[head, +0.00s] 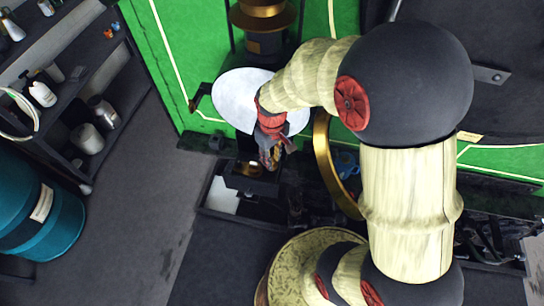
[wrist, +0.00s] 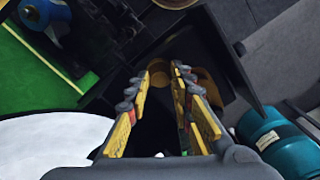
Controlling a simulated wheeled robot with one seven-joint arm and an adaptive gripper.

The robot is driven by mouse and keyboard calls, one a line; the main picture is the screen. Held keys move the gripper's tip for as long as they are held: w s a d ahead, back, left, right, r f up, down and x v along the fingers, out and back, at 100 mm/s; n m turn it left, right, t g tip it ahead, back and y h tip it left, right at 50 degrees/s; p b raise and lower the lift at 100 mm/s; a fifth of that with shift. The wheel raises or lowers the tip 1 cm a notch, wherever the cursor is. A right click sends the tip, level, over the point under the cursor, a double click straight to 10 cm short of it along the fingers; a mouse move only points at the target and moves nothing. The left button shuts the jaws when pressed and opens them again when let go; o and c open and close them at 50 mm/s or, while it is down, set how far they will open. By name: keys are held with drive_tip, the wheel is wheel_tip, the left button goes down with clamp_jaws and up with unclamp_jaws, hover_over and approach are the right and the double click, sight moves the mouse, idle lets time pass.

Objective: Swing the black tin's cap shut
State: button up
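A black open box-like shape, seemingly the black tin (head: 252,184), sits below my gripper in the head view, with something yellow-brown in it. In the wrist view the dark tin (wrist: 226,52) lies beyond my fingertips, with tan-brown rounded things inside. Which dark panel is its cap I cannot tell clearly. My gripper (head: 270,155) points down over the tin, and its fingers partly hide it. In the wrist view my gripper (wrist: 163,72) has its yellow-padded fingers apart with nothing between them. Whether a fingertip touches the tin I cannot tell.
A white oval disc (head: 240,98) is close behind my gripper. A brass ring (head: 325,150) stands to the right. A teal drum (head: 45,222) and a shelf with bottles and cans (head: 105,112) are at the left. Grey floor between them is clear.

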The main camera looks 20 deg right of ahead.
wheel_tip(320, 180, up, 12)
idle(0.6)
idle(0.5)
